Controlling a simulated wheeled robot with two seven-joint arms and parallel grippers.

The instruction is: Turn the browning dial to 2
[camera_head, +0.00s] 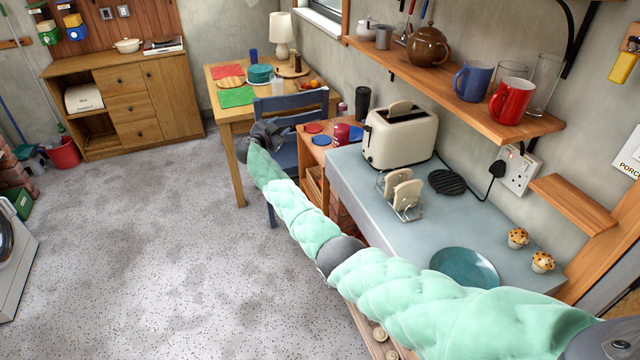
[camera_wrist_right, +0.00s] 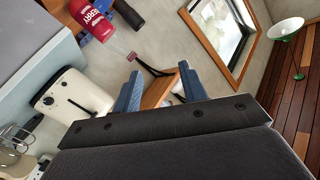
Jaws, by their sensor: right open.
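The cream toaster (camera_head: 393,143) stands on the grey worktop with a slice of bread (camera_head: 400,108) showing in its top. Small dark controls show on its left end; the browning dial's setting is too small to read. In the right wrist view the toaster (camera_wrist_right: 75,97) is at the left, with a dark slot and a small round control on its end. My right gripper (camera_head: 272,132) is left of the toaster, in front of the blue chair in the picture and apart from the toaster. Its blue fingers (camera_wrist_right: 161,90) are apart with nothing between them. My left gripper is not in view.
A toast rack (camera_head: 403,193) stands just in front of the toaster, with a plate (camera_head: 464,268) nearer. A dark cylinder (camera_head: 362,100) and a red container (camera_head: 341,134) stand left of the toaster. A shelf (camera_head: 470,95) with mugs hangs above.

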